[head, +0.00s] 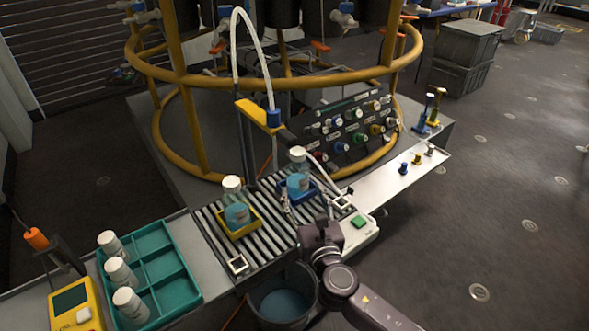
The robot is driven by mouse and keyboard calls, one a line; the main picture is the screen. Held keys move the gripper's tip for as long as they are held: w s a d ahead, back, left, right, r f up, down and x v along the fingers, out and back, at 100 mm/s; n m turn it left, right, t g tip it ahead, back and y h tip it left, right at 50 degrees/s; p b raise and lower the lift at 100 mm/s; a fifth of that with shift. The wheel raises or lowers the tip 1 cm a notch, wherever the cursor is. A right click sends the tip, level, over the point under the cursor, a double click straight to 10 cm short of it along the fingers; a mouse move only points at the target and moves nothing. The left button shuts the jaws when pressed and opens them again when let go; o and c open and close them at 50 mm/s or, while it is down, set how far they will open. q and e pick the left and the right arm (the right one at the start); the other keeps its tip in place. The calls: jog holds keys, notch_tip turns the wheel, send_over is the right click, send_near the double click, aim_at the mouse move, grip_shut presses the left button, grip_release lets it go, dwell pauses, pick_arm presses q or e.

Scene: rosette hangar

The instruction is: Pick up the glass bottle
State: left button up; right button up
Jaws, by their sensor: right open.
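Two glass bottles with white caps and blue liquid stand upright on the roller conveyor (265,262). One glass bottle (237,213) sits in a yellow holder (251,229). The other glass bottle (299,182) sits in a blue holder (322,196), farther back and to the right. My right gripper (305,212) is open, just in front of the bottle in the blue holder. It looks apart from that bottle, and its fingertips are small and hard to make out. My left gripper is not in view.
A teal divided tray (174,283) with white-capped bottles and a yellow device (76,305) stand at left. A bucket (284,303) of blue liquid is below the conveyor. A yellow nozzle arm (258,116) and a valve panel (350,128) stand behind. A white shelf (385,190) extends right.

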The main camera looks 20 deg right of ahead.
aim_at(297, 177)
jog(key=w, duration=0.4)
jog(key=w+b, duration=0.1)
jog(key=w, duration=0.2)
jog(key=shift+d, duration=0.25)
jog(key=w, duration=0.4)
jog(key=shift+d+b, duration=0.1)
jog(key=shift+b, duration=0.3)
jog(key=shift+w, duration=0.55)
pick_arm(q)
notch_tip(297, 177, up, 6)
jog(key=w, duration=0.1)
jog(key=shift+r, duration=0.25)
pick_arm(e)
jog(key=shift+r, duration=0.1)
grip_shut()
